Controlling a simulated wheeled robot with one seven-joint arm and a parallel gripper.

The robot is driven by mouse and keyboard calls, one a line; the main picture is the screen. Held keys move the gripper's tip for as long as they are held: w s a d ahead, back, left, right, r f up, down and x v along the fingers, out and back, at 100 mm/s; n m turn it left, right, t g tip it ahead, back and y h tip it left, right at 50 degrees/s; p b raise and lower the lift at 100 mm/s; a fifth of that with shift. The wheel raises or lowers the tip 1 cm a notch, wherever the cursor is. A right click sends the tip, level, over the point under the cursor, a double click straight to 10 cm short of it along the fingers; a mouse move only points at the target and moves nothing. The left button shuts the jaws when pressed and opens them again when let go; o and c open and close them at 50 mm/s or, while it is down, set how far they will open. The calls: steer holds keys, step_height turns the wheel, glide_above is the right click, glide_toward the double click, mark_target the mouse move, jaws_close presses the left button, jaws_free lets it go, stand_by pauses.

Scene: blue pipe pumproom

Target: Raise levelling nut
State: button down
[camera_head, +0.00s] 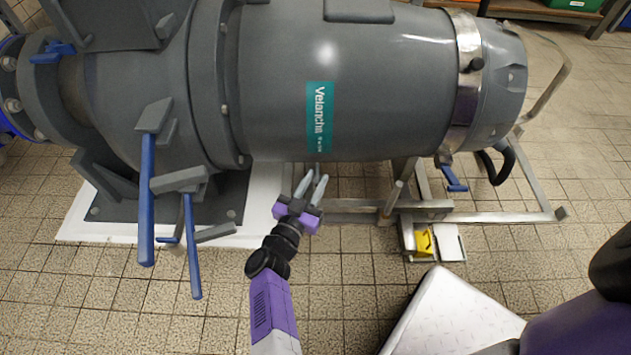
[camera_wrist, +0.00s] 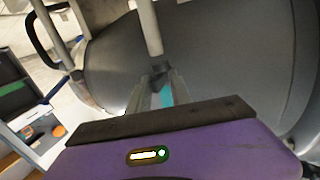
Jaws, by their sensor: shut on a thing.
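My gripper (camera_head: 313,181) reaches in under the large grey pump-motor body (camera_head: 335,85), above the left end of the metal frame. In the wrist view my gripper (camera_wrist: 158,88) has its two pale fingers closed on a small dark piece, which looks like the levelling nut (camera_wrist: 160,71). A light round rod (camera_wrist: 149,28) runs from the nut toward the top of that view. The nut is too small or hidden to make out in the head view.
The metal frame (camera_head: 345,216) extends right under the motor. Blue-handled levers (camera_head: 147,205) hang at the left near a white base plate (camera_head: 75,220). A small box with yellow contents (camera_head: 424,242) sits by the frame.

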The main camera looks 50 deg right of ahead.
steer(key=shift+w+a+f, duration=0.1)
steer(key=shift+w+a, duration=0.25)
steer(key=c, duration=1.3)
jaws_free()
steer(key=shift+o, duration=0.3)
steer(key=shift+d, duration=0.1)
steer(key=shift+s, duration=0.1)
steer(key=p+v, duration=0.2)
steer(key=v, duration=0.6)
